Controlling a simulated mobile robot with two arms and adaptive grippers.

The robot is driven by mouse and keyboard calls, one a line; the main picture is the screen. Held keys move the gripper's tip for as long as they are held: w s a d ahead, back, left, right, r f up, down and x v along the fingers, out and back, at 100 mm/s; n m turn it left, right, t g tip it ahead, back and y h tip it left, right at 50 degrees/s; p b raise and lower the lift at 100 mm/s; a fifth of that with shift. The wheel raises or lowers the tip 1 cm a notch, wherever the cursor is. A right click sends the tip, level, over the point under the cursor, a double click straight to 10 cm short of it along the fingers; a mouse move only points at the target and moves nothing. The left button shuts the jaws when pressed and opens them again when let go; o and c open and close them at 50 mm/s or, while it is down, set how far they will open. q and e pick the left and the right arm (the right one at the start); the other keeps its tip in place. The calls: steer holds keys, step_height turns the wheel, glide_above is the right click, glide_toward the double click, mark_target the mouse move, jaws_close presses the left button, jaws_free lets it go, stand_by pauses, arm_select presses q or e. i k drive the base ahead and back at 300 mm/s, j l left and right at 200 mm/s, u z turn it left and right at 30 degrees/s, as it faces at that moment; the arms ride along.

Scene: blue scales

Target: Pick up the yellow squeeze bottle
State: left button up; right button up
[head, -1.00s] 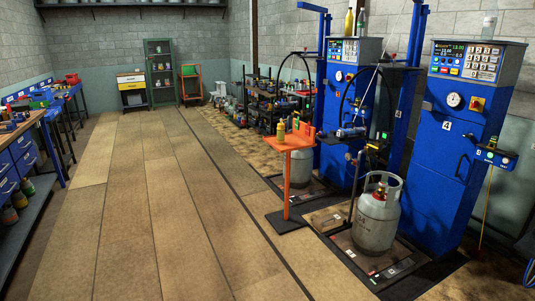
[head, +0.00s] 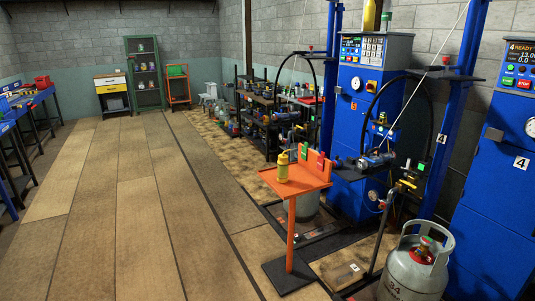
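A small yellow squeeze bottle (head: 283,167) with a pointed nozzle stands upright on an orange stand (head: 291,190). The stand is a small tray on a thin post, right of the picture's middle. Another yellow bottle (head: 369,16) stands high on top of a blue filling machine (head: 358,90); its top is cut off by the picture's edge. Neither of my grippers shows in the head view.
A grey gas cylinder (head: 413,268) stands on a scale at the lower right. The stand's dark base (head: 290,275) lies on the floor. Blue workbenches (head: 25,110) line the left side. The wooden floor in the middle is clear.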

mark_target(283, 169)
steer(key=i, duration=1)
steer(key=i+l+u, duration=0.15)
steer(key=i, duration=0.8)
